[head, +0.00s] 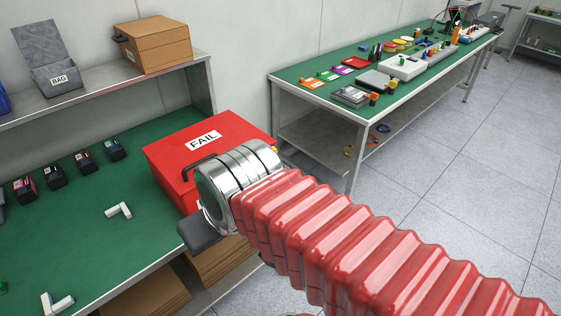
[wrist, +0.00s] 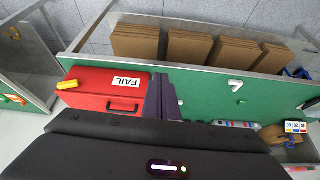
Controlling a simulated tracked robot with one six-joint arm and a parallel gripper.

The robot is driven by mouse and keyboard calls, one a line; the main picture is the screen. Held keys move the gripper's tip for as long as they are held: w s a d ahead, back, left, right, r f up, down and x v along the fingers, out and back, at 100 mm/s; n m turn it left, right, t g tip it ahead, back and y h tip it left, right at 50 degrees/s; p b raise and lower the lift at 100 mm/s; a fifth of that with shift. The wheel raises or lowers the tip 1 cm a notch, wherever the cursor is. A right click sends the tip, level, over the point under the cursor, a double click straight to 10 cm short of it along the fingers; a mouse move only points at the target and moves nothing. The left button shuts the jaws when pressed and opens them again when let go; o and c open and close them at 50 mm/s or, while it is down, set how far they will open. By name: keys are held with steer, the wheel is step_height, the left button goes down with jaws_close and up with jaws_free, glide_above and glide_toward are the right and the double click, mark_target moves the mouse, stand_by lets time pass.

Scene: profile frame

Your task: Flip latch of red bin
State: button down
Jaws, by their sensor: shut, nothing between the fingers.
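The red bin (head: 190,150) stands on the green bench top with a white FAIL label on its lid and a black handle on its front. In the wrist view the red bin (wrist: 95,88) lies left of centre. A yellow latch (wrist: 68,85) shows at its left end there; in the head view only a bit of yellow peeks out behind my wrist. My gripper (wrist: 164,82) is shut and empty, its dark fingers beside the bin's right edge in the wrist view. I cannot tell whether they touch it.
A shelf (head: 100,88) above the bench holds a grey BAG box (head: 55,70) and a brown box (head: 155,42). Small dark boxes and white L-shaped pieces (head: 120,210) lie on the bench. Brown cartons (wrist: 190,48) stand below. A second cluttered table (head: 300,95) is behind; the tiled floor is clear.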

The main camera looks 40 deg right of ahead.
steer(key=w+f+m+g+y, duration=0.4)
steer(key=w+f+m+y, duration=0.1)
steer(key=f+m+y, duration=0.15)
steer(key=w+d+f+m+t+y, duration=0.5)
steer(key=w+d+m+t+y, duration=0.2)
steer(key=w+d+m, duration=0.4)
steer(key=d+f+m+t+h, duration=0.3)
steer(key=d+f+m+t, duration=0.1)
steer(key=d, duration=0.5)
steer(key=s+d+f+m+t+h, duration=0.1)
steer(key=d+f+m+t+h, duration=0.3)
steer(key=d, duration=0.6)
steer(key=s+d+f+m+t+h, duration=0.1)
steer(key=d+f+m+t+h, duration=0.3)
steer(key=d, duration=0.5)
steer(key=shift+s+d+f+m, duration=0.15)
steer(key=shift+s+f+m, duration=0.1)
steer(key=shift+f+m, duration=0.15)
steer(key=shift+w+r, duration=0.1)
